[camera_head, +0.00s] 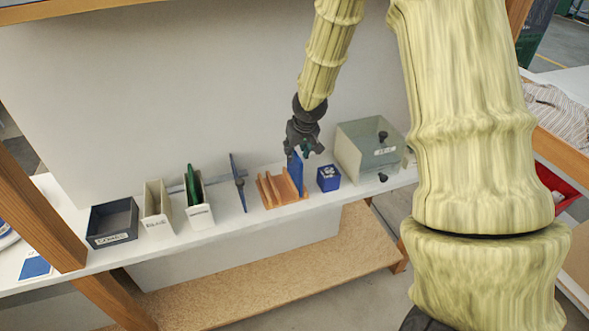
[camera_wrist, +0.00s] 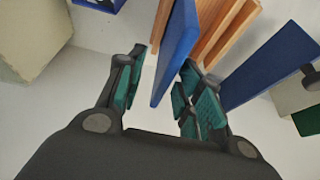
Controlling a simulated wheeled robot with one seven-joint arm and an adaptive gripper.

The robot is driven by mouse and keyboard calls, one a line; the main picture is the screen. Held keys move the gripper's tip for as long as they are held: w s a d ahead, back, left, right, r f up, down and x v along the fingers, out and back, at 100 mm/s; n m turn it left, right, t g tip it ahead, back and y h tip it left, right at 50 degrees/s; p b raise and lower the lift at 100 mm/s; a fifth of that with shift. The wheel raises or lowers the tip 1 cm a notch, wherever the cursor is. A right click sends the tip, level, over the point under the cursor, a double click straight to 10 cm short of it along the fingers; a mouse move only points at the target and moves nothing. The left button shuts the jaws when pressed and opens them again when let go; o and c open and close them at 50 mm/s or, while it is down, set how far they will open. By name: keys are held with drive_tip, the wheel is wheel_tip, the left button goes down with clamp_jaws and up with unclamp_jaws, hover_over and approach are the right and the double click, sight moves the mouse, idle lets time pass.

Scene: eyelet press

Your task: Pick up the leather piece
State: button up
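A thin blue piece (camera_head: 297,172), which looks like the leather piece, stands on edge in the wooden slotted rack (camera_head: 270,198) on the shelf. My gripper (camera_head: 303,148) is directly above it, pointing down. In the wrist view the same blue piece (camera_wrist: 177,45) stands between the two teal-padded fingers of my gripper (camera_wrist: 163,68). A gap shows on its left side; the right finger is close, and I cannot tell whether it touches. The fingers are apart. The rack (camera_wrist: 225,30) shows behind the piece.
Left of the rack are a blue upright plate (camera_head: 239,185), a bin with green pieces (camera_head: 201,216), a white bin (camera_head: 158,228) and a dark bin (camera_head: 112,238). To the right are a small blue box (camera_head: 328,184) and a grey-green box (camera_head: 357,160) with knobs. A wall panel stands behind.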

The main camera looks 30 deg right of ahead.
sight(294, 169)
drive_tip(key=shift+a+p+x, duration=0.15)
drive_tip(key=shift+p+x, duration=0.05)
drive_tip(key=shift+x, duration=0.5)
drive_tip(key=shift+a+p+x, duration=0.15)
drive_tip(key=shift+x, duration=1.7)
drive_tip(key=shift+f, duration=0.25)
clamp_jaws()
